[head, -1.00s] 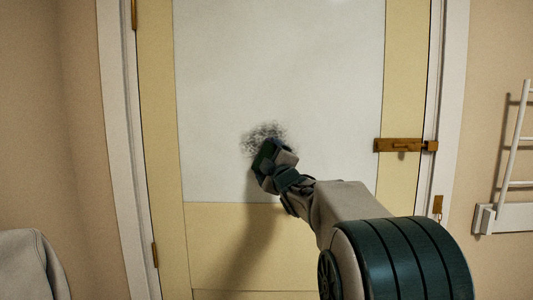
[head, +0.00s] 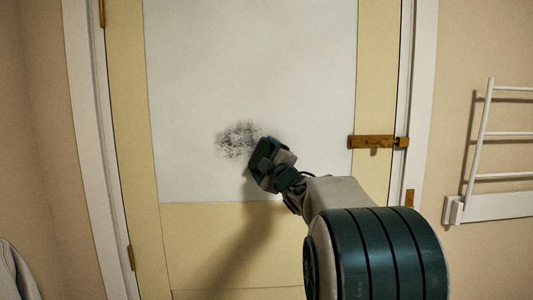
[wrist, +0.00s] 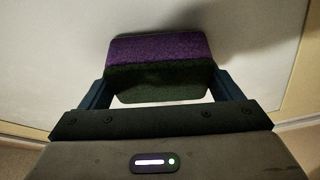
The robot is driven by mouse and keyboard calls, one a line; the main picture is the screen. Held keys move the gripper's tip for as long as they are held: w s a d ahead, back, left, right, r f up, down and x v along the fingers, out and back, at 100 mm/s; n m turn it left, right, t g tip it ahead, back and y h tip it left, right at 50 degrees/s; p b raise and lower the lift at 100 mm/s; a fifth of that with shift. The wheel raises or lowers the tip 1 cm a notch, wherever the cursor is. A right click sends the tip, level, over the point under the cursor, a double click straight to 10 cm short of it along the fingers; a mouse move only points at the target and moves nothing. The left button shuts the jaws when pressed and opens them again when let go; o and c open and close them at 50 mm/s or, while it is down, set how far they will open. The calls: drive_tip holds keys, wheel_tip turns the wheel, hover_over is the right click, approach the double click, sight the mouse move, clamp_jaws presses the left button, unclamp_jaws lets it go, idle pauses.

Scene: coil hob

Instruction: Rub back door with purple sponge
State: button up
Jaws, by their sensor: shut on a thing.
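The back door (head: 300,70) fills the middle of the head view, with a white upper panel and a cream frame. A dark speckled smudge (head: 238,139) is on the white panel. My gripper (head: 268,158) is just right of and slightly below the smudge, by the panel. In the wrist view my gripper (wrist: 158,92) is shut on the purple sponge (wrist: 160,50), which has a purple layer and a dark green layer. The purple side faces the door panel; I cannot tell whether it touches. In the head view the sponge is mostly hidden by the gripper.
A brass latch (head: 372,141) is on the door's right edge. A white rack (head: 480,150) is on the wall at the right. A pale grey draped thing (head: 15,275) is at the lower left. The panel above the smudge is clear.

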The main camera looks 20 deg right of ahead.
drive_tip(key=shift+s+d+r+p, duration=0.1)
drive_tip(key=shift+s+d+p, duration=0.15)
drive_tip(key=shift+d, duration=0.55)
drive_tip(key=shift+s+d+p, duration=0.15)
drive_tip(key=shift+s+d, duration=0.05)
drive_tip(key=shift+d, duration=0.55)
drive_tip(key=shift+s+d+r+p, duration=0.1)
drive_tip(key=shift+r+p, duration=0.65)
drive_tip(key=shift+r, duration=0.45)
drive_tip(key=shift+w+a+f+b, duration=0.15)
drive_tip(key=shift+w+a+b, duration=0.1)
drive_tip(key=shift+a+b, duration=0.4)
drive_tip(key=shift+w+a+f+b, duration=0.1)
drive_tip(key=shift+w+a+b, duration=0.25)
drive_tip(key=shift+a, duration=0.5)
drive_tip(key=shift+a+r+b, duration=0.1)
drive_tip(key=shift+a+b, duration=0.2)
drive_tip(key=shift+a, duration=0.1)
